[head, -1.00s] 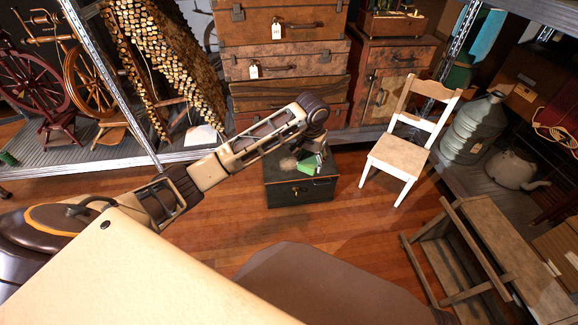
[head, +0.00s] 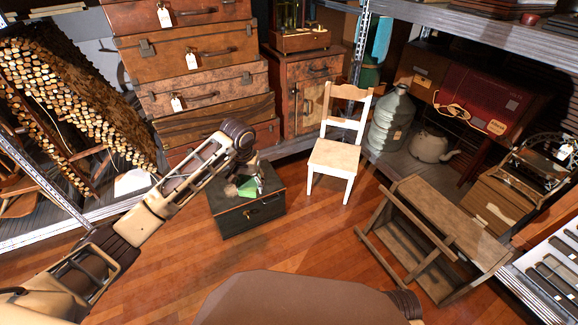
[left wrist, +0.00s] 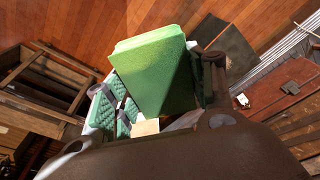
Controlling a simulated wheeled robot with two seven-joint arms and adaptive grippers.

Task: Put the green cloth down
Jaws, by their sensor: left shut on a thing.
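The green cloth (left wrist: 155,70) looks like a thick folded pad in the left wrist view. It sits between the fingers of my left gripper (left wrist: 160,92), which is shut on it. In the head view my left gripper (head: 250,182) is over the top of a dark green chest (head: 252,216). The green cloth (head: 242,191) shows there as a small green patch at the fingers. I cannot tell whether it touches the lid. My arm hides part of the lid. My right gripper is not in view.
A small tan item (head: 230,190) lies on the chest beside the cloth. Stacked suitcases (head: 200,70) stand behind. A white chair (head: 335,158) is right of the chest, and a wooden stand (head: 430,235) is further right. The floor (head: 300,235) in front is clear.

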